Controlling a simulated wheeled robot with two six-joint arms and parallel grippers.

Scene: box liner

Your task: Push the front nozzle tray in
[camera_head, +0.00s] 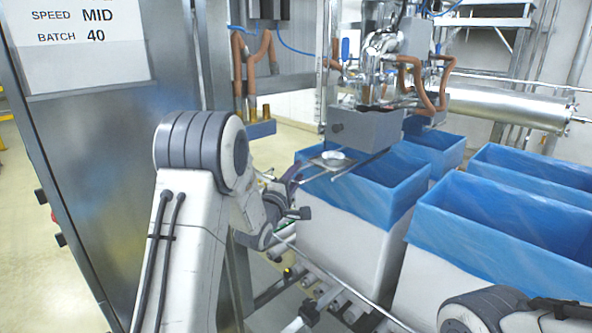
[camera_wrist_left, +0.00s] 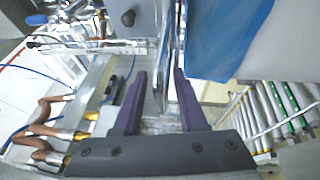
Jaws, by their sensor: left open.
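The front nozzle tray (camera_head: 345,168) is a flat metal plate with a small round pale dish on it. It sticks out below the grey nozzle housing (camera_head: 362,130), over the near corner of a blue-lined box. My left gripper (camera_head: 293,172) is beside the tray's near left end, its purple fingers partly hidden by its own wrist. In the left wrist view the fingers (camera_wrist_left: 160,92) are open, with a shiny metal edge (camera_wrist_left: 163,60) seen beyond and between them. I cannot tell whether they touch it. My right gripper is out of view; only part of that arm shows.
Boxes with blue liners (camera_head: 505,220) stand at the right. A roller conveyor (camera_head: 325,290) runs below my left arm. A steel cabinet (camera_head: 120,170) fills the left. Copper-coloured pipes (camera_head: 255,70) hang near the nozzle machine.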

